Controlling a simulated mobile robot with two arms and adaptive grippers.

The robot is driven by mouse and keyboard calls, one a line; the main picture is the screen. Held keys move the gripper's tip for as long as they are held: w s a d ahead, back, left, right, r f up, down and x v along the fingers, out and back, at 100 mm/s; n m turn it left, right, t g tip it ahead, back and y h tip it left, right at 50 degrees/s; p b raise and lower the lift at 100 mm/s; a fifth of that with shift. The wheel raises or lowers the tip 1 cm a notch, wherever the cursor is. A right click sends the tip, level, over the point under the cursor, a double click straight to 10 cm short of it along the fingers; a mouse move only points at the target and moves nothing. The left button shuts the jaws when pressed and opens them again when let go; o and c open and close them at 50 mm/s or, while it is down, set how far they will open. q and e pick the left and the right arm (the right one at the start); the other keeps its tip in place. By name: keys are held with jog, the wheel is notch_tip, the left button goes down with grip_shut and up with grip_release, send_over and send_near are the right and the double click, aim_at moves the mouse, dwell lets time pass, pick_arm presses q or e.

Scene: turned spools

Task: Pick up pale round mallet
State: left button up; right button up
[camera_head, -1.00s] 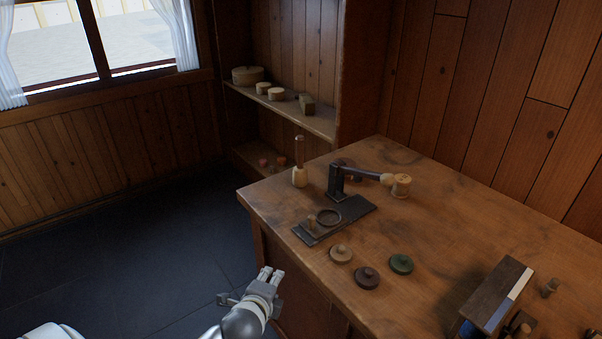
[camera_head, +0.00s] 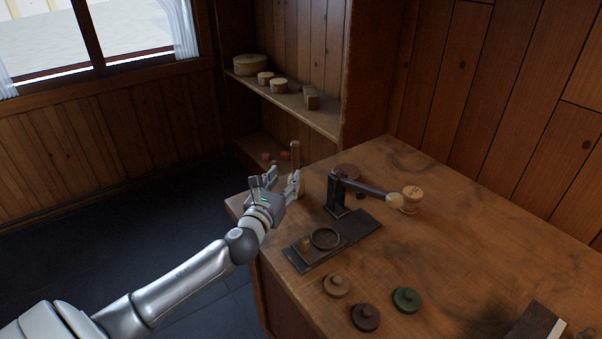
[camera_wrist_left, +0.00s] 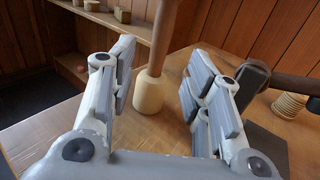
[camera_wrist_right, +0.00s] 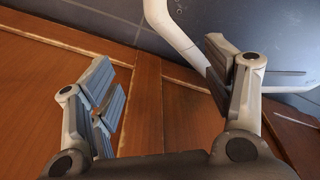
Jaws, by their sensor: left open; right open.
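The pale round mallet stands head down on the workbench, its brown handle (camera_head: 295,156) pointing up. In the head view my left gripper hides most of its head. In the left wrist view the pale head (camera_wrist_left: 148,95) and handle (camera_wrist_left: 166,40) show ahead, in the gap between the fingers. My left gripper (camera_head: 279,181) is open and empty at the bench's left corner, just short of the mallet; no finger clearly touches it. My right gripper (camera_wrist_right: 160,58) is open and empty in the right wrist view, facing wood panels and a dark tiled floor; it is outside the head view.
A black clamp-like stand (camera_head: 336,194) with a dark arm reaching to a pale spool (camera_head: 412,195) is right of the mallet. A dark plate (camera_head: 361,226) lies in front. Several round lidded pieces, one green (camera_head: 407,299), lie nearer. A shelf (camera_head: 300,110) stands behind.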

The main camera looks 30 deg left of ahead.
aim_at(294, 161)
pick_arm(q)
jog(key=w, duration=0.2)
jog(key=w+r, duration=0.1)
jog(key=shift+a, duration=0.3)
jog(key=shift+w+a+f, duration=0.1)
jog(key=shift+w+f, duration=0.1)
jog(key=shift+w, duration=0.3)
jog(key=shift+w+a+r+p, duration=0.2)
jog(key=shift+w+p, duration=0.1)
jog(key=shift+w, duration=0.3)
jog(key=shift+w+a+r+p, duration=0.1)
jog(key=shift+w+r+p, duration=0.15)
jog(key=shift+w, duration=0.3)
jog(key=shift+f+x, duration=0.2)
jog(key=shift+x, duration=0.75)
jog(key=shift+w+a, duration=0.1)
jog(key=shift+w, duration=0.2)
jog(key=shift+c, duration=0.4)
grip_shut()
pick_arm(e)
jog(key=s, duration=0.1)
jog(key=s+d+r, duration=0.1)
jog(key=s, duration=0.1)
jog(key=shift+r, duration=0.1)
